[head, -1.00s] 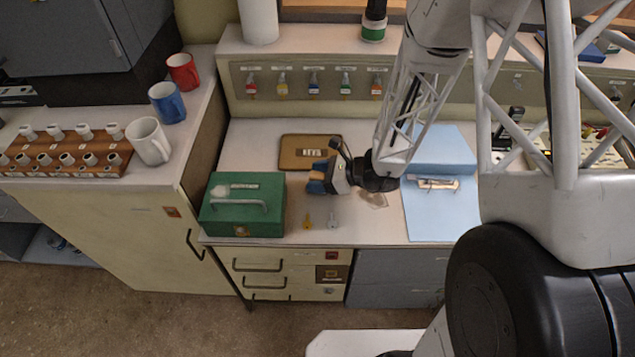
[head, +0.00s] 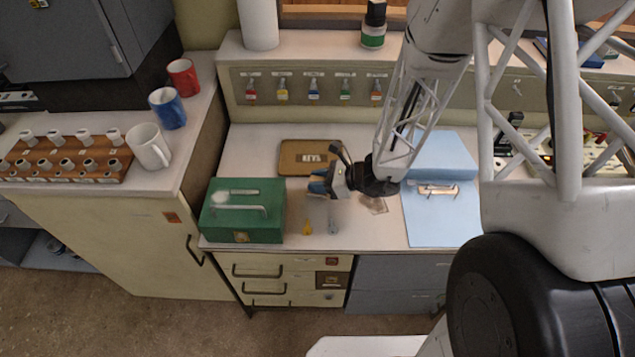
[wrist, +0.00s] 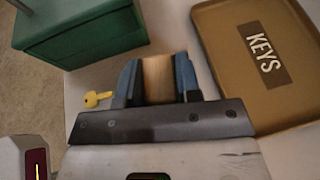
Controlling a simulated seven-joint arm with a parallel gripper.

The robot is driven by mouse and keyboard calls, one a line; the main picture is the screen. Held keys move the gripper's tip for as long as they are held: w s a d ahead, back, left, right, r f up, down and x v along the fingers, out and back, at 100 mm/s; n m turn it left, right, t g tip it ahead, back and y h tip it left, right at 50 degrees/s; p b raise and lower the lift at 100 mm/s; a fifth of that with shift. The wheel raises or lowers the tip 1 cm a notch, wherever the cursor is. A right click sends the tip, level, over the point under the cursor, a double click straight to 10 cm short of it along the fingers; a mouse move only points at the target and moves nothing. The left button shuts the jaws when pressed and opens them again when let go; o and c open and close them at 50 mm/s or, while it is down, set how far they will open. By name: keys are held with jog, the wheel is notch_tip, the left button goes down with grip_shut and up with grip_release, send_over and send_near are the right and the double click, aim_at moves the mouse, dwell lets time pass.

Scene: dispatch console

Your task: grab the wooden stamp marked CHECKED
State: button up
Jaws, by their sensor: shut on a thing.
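My gripper (head: 318,187) hangs over the counter, between the green box and the KEYS tray. In the wrist view its two blue fingers (wrist: 157,80) are shut on a light wooden block, the wooden stamp (wrist: 158,77). The stamp's marking is not visible, so I cannot read CHECKED on it. In the head view the gripper mostly hides the stamp. I cannot tell whether its lower end touches the counter.
A green box (head: 243,225) stands to the left, and a brown KEYS tray (head: 292,168) lies behind. A yellow key (head: 307,228) lies in front, also in the wrist view (wrist: 97,99). A blue folder (head: 440,222) lies to the right. Mugs stand at far left.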

jog(key=shift+r, duration=0.55)
jog(key=shift+s+d+r, duration=0.1)
jog(key=shift+s+r, duration=0.1)
jog(key=shift+r, duration=0.35)
jog(key=shift+s+d+r, duration=0.1)
jog(key=shift+s+r, duration=0.1)
jog(key=shift+r, duration=0.3)
jog(key=s+d, duration=0.2)
jog(key=s, duration=0.5)
jog(key=s+d+r, duration=0.1)
jog(key=s+d, duration=0.2)
jog(key=s, duration=0.4)
jog(key=shift+s+r, duration=0.15)
jog(key=shift+r, duration=0.05)
